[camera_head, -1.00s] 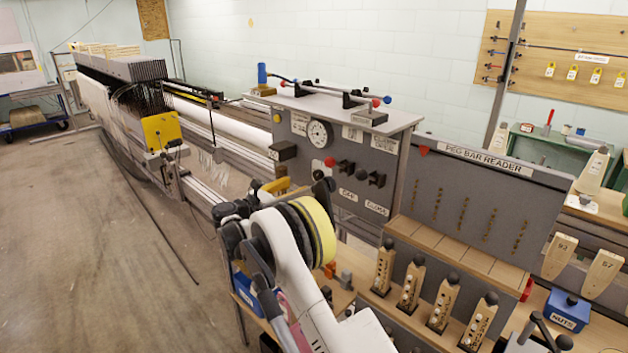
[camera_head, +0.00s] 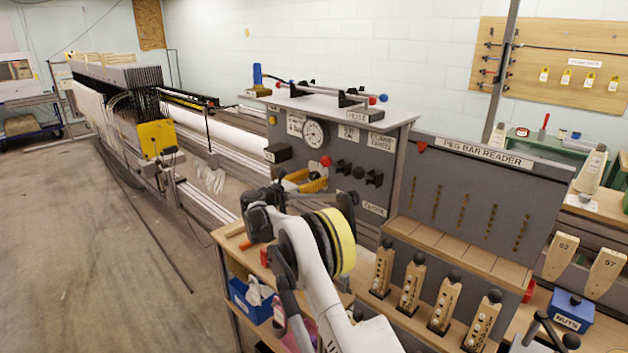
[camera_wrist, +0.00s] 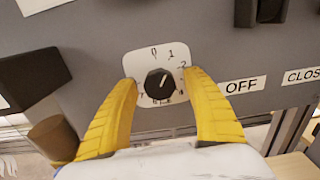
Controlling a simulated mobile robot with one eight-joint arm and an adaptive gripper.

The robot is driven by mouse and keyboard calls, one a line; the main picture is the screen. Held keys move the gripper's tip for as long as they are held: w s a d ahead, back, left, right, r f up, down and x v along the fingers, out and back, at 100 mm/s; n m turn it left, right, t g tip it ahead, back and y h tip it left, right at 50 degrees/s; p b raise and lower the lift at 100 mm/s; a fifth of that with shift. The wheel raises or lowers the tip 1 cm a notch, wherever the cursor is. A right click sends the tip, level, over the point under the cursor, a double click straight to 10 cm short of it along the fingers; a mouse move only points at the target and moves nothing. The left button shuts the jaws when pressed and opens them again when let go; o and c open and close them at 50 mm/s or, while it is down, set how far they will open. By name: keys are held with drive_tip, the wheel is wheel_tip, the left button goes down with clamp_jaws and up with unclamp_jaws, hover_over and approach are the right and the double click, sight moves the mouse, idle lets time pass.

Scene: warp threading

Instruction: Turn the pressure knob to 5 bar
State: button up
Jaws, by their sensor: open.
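The pressure knob (camera_wrist: 159,84) is a round black knob with a white pointer mark, on a white dial plate (camera_wrist: 142,63) in the wrist view. Numerals 0, 1 and 2 show along the top and upper right of the plate; the lower numerals are too small to read surely. The pointer is tilted to the upper right, roughly between 1 and 2. My gripper (camera_wrist: 160,86) has two yellow fingers, spread open on either side of the knob and apart from it. In the head view my gripper (camera_head: 305,181) is at the lower part of the grey panel, and my arm hides the knob.
An OFF label (camera_wrist: 243,86) is right of the dial. A wooden bench (camera_head: 233,240) with a blue bin (camera_head: 250,299) is below.

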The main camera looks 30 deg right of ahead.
drive_tip(key=shift+c, duration=0.2)
drive_tip(key=c, duration=1.2)
drive_tip(key=shift+o, duration=0.2)
